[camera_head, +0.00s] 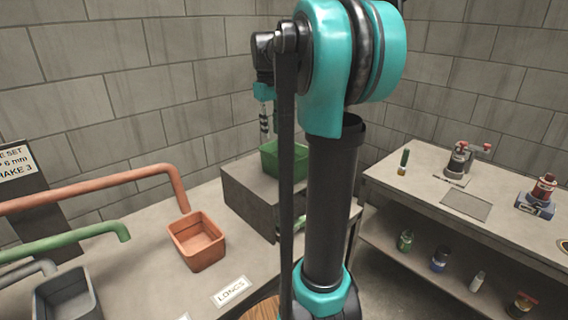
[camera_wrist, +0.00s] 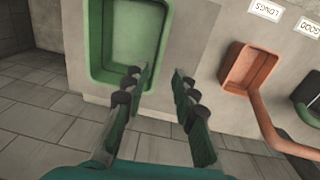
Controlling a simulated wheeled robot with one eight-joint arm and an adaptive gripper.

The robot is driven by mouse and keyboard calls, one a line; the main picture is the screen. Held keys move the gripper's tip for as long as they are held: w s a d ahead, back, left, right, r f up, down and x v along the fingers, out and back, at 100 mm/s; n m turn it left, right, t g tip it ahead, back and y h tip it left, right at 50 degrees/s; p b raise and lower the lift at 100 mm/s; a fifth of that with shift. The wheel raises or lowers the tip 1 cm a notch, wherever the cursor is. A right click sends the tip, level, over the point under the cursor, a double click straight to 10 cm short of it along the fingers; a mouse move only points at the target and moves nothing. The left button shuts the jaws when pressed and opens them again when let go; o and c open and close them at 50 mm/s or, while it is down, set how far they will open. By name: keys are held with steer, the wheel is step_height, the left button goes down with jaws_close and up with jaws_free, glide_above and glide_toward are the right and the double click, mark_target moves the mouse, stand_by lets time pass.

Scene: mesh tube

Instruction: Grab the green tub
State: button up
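The green tub (camera_head: 290,158) sits on a raised grey block (camera_head: 243,199) near the back wall, partly hidden behind my arm. In the wrist view the empty green tub (camera_wrist: 126,38) is large at upper left. My gripper (camera_wrist: 160,76) is open and empty, its two pairs of dark fingers apart. The left fingers overlap the tub's lower right corner in the picture. The right fingers lie to the right of the tub, over grey surface. In the head view my gripper (camera_head: 265,120) points down just above the tub. I cannot tell whether any finger touches it.
An orange tub (camera_head: 197,241) stands on the left table under an orange pipe (camera_head: 95,188). A grey tub (camera_head: 68,297) is at lower left, near a green pipe (camera_head: 60,242). A right bench (camera_head: 425,195) holds tools, with several bottles on its lower shelf.

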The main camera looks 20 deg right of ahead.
mark_target(274, 156)
steer(key=f, duration=1)
steer(key=shift+w+d+f, duration=0.1)
steer(key=shift+d+f, duration=0.25)
steer(key=shift+w+f, duration=0.2)
steer(key=shift+f, duration=1.15)
steer(key=shift+w+f, duration=0.15)
steer(key=shift+f, duration=1.15)
steer(key=shift+c, duration=0.3)
jaws_close()
